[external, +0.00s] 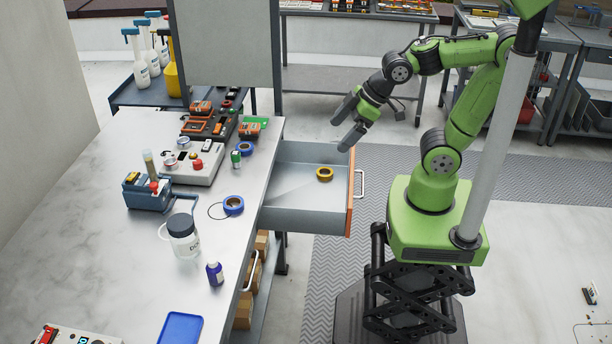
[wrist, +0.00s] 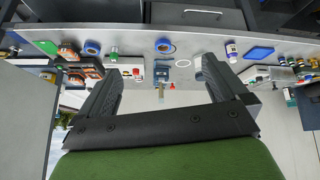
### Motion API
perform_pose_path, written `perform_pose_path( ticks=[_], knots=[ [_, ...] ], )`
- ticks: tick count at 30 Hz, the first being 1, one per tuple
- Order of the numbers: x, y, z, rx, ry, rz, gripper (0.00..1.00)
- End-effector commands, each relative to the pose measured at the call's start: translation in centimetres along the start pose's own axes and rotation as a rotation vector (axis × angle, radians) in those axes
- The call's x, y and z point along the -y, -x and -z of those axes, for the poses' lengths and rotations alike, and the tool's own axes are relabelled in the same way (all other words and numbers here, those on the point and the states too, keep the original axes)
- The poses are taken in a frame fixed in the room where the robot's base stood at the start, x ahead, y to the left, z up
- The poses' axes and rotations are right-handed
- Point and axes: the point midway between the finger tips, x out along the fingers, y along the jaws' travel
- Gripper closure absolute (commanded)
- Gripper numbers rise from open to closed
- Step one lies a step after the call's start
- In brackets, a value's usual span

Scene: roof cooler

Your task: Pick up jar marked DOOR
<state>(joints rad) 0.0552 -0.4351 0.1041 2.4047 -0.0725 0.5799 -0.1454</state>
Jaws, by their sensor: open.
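In the wrist view a pale shape beside the right-hand finger may be the jar, partly hidden. My gripper (external: 342,132) is open and empty, above and right of the open drawer, well apart from the jar. In the wrist view its two fingers (wrist: 162,66) are spread wide, with the worktop far beyond them.
The open drawer (external: 290,212) holds a yellow tape roll (external: 325,174) and juts out between worktop and arm. Near the jar are a blue tape roll (external: 233,205), a purple bottle (external: 214,274), a blue tray (external: 181,329) and a blue box (external: 148,196). The worktop left of the jar is clear.

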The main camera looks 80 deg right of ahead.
Motion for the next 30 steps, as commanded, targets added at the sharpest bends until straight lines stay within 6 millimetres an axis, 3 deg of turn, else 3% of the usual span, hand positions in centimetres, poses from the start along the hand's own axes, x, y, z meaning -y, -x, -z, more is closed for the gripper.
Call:
perform_pose_path(
  ticks=[1,6,12,15,23,30],
  knots=[
    [0.6,-3.0,2.0,-0.017,0.064,0.031,0.00],
    [4.0,-12.1,8.8,-0.184,0.240,0.170,0.00],
    [7.8,-21.7,13.8,-0.438,0.252,0.315,0.00],
    [8.5,-24.7,15.1,-0.538,0.204,0.339,0.00],
    [9.3,-27.7,17.0,-0.614,0.160,0.339,0.00],
    [11.5,-32.4,20.1,-0.611,0.159,0.337,0.00]
  ],
)
